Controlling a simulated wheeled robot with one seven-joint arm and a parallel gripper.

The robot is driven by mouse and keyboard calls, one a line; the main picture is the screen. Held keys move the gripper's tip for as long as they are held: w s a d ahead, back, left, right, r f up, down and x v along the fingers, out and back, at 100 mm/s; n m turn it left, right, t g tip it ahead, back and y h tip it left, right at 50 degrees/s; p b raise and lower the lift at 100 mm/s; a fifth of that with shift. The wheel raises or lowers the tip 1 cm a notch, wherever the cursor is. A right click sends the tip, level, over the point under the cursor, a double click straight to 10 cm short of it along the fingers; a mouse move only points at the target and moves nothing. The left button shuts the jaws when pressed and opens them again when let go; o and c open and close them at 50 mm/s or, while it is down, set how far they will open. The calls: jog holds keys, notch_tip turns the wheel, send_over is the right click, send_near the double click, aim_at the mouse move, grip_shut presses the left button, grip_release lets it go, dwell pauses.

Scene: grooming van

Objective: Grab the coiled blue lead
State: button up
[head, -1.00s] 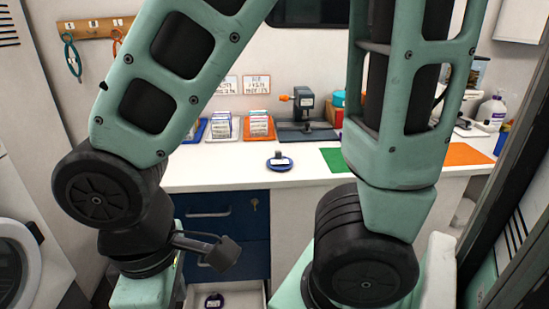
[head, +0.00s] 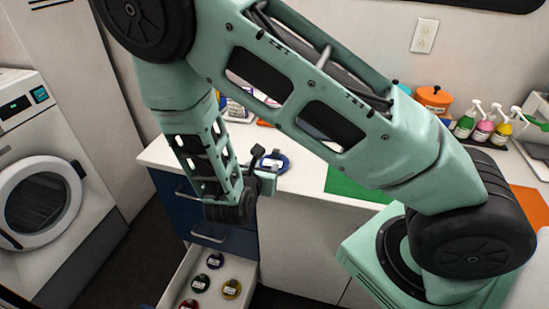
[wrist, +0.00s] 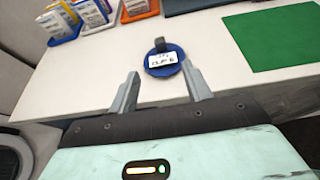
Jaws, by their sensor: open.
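A coiled blue lead (head: 276,164) with a white label and a dark clip lies flat on the white counter, near its front edge. In the wrist view the lead (wrist: 165,69) sits just beyond my fingertips, roughly centred between them. My gripper (wrist: 162,82) is open and empty, its two grey fingers apart and pointing at the lead. In the head view my gripper (head: 262,160) is beside the lead and partly covers it.
A green mat (head: 352,184) lies right of the lead. Trays of cards (wrist: 95,12) stand behind it. Pump bottles (head: 484,128) stand at the back right. The counter around the lead is clear.

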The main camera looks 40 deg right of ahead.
jog(key=p, duration=0.4)
send_near(276, 150)
jog(key=x, duration=0.4)
jog(key=shift+w+d+f, duration=0.15)
jog(key=shift+d, duration=0.2)
jog(key=shift+w+d+f, duration=0.1)
jog(key=shift+w+d, duration=0.25)
jog(key=shift+d, duration=0.1)
jog(key=p+x, duration=0.2)
jog(key=x, duration=0.2)
jog(key=shift+w+f, duration=0.15)
grip_shut()
